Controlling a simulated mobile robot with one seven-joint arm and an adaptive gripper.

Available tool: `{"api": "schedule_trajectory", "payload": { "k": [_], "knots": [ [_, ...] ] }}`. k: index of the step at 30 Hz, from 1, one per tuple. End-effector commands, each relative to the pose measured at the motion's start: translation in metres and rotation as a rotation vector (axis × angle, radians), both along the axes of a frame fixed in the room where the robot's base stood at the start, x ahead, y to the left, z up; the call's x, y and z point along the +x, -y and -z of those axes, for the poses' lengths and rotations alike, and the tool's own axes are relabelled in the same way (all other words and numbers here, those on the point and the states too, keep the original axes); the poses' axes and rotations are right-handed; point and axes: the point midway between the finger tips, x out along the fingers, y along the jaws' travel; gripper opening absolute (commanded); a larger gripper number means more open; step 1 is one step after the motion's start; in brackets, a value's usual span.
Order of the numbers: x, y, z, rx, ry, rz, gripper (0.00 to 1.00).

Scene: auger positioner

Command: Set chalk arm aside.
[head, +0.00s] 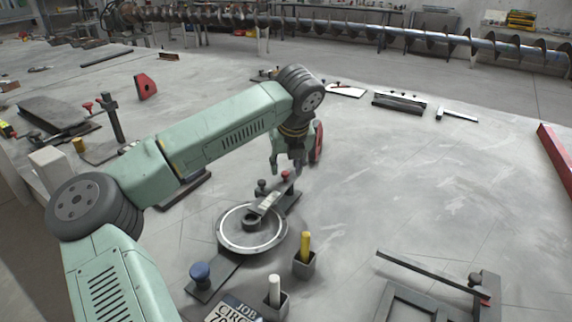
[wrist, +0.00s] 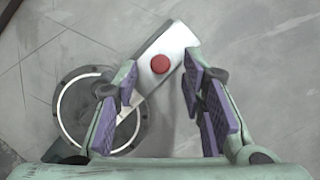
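A flat metal arm with a red knob (head: 286,175), which looks like the chalk arm, reaches from the far right over a round plate (head: 223,236) with a pale rim. In the wrist view the metal arm (wrist: 180,38) runs diagonally, its red knob (wrist: 160,64) between the fingers in the picture. The round plate (wrist: 66,104) is at left there, partly hidden by a finger. My gripper (head: 285,165) is above the knob end, pointing down. In the wrist view my gripper (wrist: 163,95) has its purple-padded fingers wide apart, with nothing visibly clamped.
A yellow stick (head: 305,246) and a white stick (head: 274,290) stand in small holders in front of the plate. A blue knob (head: 200,272) is at front left. A dark frame (head: 415,305) lies front right.

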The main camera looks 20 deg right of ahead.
Motion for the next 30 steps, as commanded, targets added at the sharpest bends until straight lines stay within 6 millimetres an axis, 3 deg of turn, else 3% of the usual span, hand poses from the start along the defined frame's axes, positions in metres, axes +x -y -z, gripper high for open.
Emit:
{"api": "schedule_trajectory", "payload": {
  "k": [6, 14, 30],
  "knots": [
    [0.006, 0.001, 0.016, 0.000, -0.001, 0.001, 0.37],
    [0.007, 0.001, 0.018, -0.001, 0.000, 0.001, 0.37],
    [0.007, 0.001, 0.017, -0.001, 0.000, 0.001, 0.03]
  ]
}}
